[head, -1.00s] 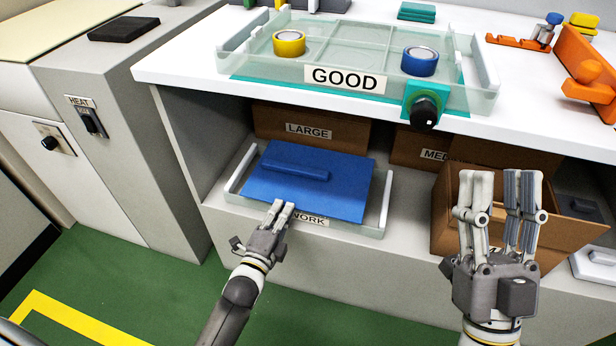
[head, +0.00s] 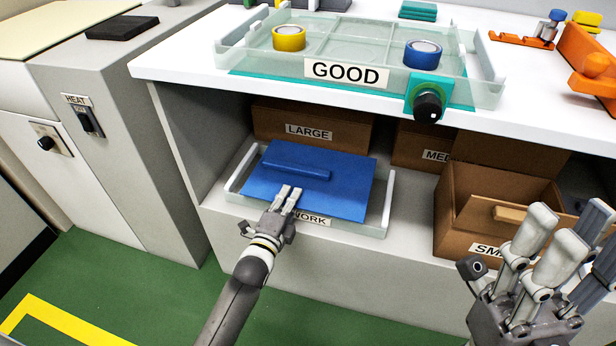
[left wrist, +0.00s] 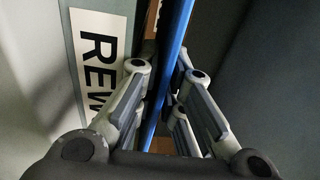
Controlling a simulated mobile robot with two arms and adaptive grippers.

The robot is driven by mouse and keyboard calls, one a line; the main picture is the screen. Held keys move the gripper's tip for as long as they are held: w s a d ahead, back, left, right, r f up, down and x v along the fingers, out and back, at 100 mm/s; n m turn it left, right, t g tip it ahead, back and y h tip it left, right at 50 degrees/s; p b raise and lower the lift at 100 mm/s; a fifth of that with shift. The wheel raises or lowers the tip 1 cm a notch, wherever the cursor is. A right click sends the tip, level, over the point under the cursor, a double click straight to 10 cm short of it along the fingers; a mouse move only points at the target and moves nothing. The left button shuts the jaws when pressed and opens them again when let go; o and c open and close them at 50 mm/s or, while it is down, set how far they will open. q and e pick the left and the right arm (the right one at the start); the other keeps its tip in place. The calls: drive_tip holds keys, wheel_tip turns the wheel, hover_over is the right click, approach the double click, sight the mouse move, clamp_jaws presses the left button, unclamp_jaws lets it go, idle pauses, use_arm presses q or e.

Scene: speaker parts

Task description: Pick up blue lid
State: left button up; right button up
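The blue lid (head: 315,190) is a flat sheet with a raised bar handle, resting tilted over the clear tray labelled WORK on the lower shelf. My left gripper (head: 289,191) is at the lid's front edge, fingers overlapping it in the head view. In the left wrist view the lid shows edge-on as a blue strip (left wrist: 174,55) between the parted fingers of my left gripper (left wrist: 163,75). The fingers look open around the edge; contact is unclear. My right gripper (head: 555,240) is open and empty at the lower right.
The clear GOOD tray (head: 345,72) with a yellow and a blue ring part stands on the white tabletop (head: 170,68) above the shelf. Cardboard boxes LARGE (head: 330,145) and SMALL (head: 470,230) stand behind and right of the lid. Green floor is open in front.

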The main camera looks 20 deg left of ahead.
use_arm(q)
drive_tip(key=shift+f, duration=0.1)
drive_tip(key=shift+c, duration=0.3)
clamp_jaws()
